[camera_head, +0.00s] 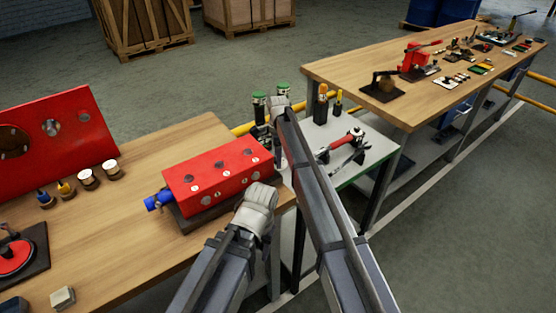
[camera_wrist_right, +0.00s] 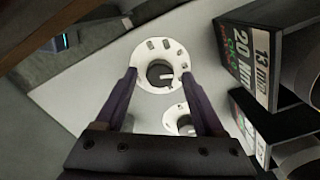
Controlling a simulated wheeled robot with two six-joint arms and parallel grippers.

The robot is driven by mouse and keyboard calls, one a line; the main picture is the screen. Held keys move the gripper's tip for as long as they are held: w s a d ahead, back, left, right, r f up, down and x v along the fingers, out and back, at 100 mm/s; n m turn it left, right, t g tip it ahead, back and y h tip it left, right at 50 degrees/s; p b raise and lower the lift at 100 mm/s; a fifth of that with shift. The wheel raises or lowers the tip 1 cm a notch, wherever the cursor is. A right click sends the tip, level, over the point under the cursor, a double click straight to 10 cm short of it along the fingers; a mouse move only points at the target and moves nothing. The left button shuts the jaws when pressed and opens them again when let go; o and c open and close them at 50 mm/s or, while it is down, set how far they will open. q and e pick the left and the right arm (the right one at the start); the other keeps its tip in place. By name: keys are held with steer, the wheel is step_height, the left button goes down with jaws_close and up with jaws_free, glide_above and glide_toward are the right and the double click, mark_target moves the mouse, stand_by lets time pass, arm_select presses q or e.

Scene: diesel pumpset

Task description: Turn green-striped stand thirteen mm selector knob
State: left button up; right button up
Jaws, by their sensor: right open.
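In the right wrist view, a round selector knob (camera_wrist_right: 160,74) with a dark centre and pale pointer sits in a white dial ring. My right gripper (camera_wrist_right: 159,78) is open, with one dark finger on each side of this dial. I cannot tell whether the fingers touch it. A second similar knob (camera_wrist_right: 181,121) is partly hidden by the right finger. In the head view, two green-topped items (camera_head: 260,98) stand near my arm's end; stripes cannot be made out.
A red block (camera_head: 215,172) lies on the wooden bench (camera_head: 130,215) at the left. A small light table (camera_head: 335,135) holds a red-handled tool (camera_head: 340,146) and bottles. Another bench (camera_head: 405,95) stands behind. My arm links block part of the head view.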

steer(key=shift+c, duration=0.3)
jaws_close()
stand_by(0.5)
steer(key=n, duration=0.4)
steer(key=shift+n, duration=0.4)
steer(key=n, duration=0.5)
steer(key=shift+w+a, duration=0.1)
steer(key=n, duration=0.5)
steer(key=shift+n, duration=0.4)
steer(key=shift+a+n, duration=0.15)
steer(key=shift+n, duration=2.45)
